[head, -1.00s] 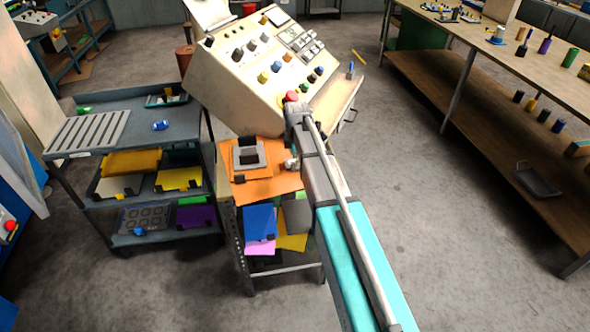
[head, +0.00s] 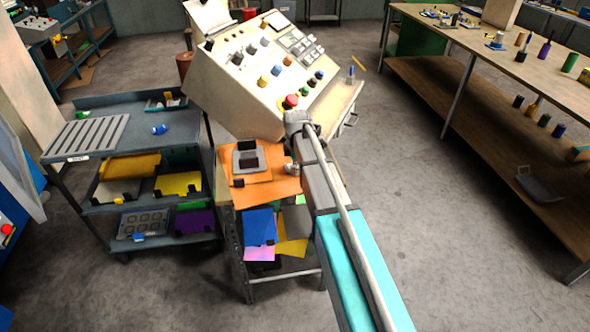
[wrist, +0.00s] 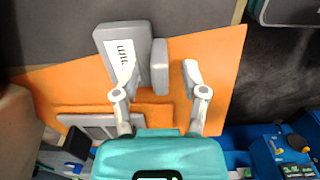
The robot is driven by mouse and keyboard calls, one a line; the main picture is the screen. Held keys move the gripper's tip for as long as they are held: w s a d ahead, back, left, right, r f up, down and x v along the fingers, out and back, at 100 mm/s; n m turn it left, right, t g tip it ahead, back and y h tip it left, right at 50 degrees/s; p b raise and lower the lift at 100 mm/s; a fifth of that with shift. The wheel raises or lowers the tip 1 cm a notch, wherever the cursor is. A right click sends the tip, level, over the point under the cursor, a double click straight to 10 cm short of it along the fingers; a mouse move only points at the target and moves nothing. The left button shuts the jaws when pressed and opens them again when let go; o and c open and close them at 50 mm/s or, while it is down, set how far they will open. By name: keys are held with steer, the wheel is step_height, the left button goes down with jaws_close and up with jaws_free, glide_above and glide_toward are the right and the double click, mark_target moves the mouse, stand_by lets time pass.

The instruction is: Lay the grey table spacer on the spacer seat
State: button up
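My gripper (wrist: 160,72) is open in the wrist view, its two fingers spread above an orange sheet (wrist: 223,75). A small grey block (wrist: 160,68) shows between the fingertips, with no clear contact. Left of it is a larger grey block (wrist: 107,38) with a white label, partly behind the left finger. I cannot tell surely which is the spacer and which the seat. A grey frame-like piece (wrist: 72,121) lies at lower left. In the head view my arm hides the area around the fingertips.
In the head view a stand carries orange sheets (head: 285,187) and a grey piece with dark blocks (head: 238,155). A sloped control console (head: 225,85) stands close behind. A grey shelf cart (head: 180,125) is at left, a long workbench (head: 425,45) at right. Open floor lies between stand and workbench.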

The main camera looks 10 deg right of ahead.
jaws_close()
steer(key=shift+r, duration=0.15)
step_height(320, 180, up, 2)
steer(key=shift+r+p, duration=0.1)
steer(key=shift+p, duration=1.1)
steer(key=s+r+p, duration=1)
steer(key=s, duration=0.4)
steer(key=shift+r+p, duration=0.25)
steer(key=shift+p, duration=0.1)
steer(key=shift+d, duration=0.1)
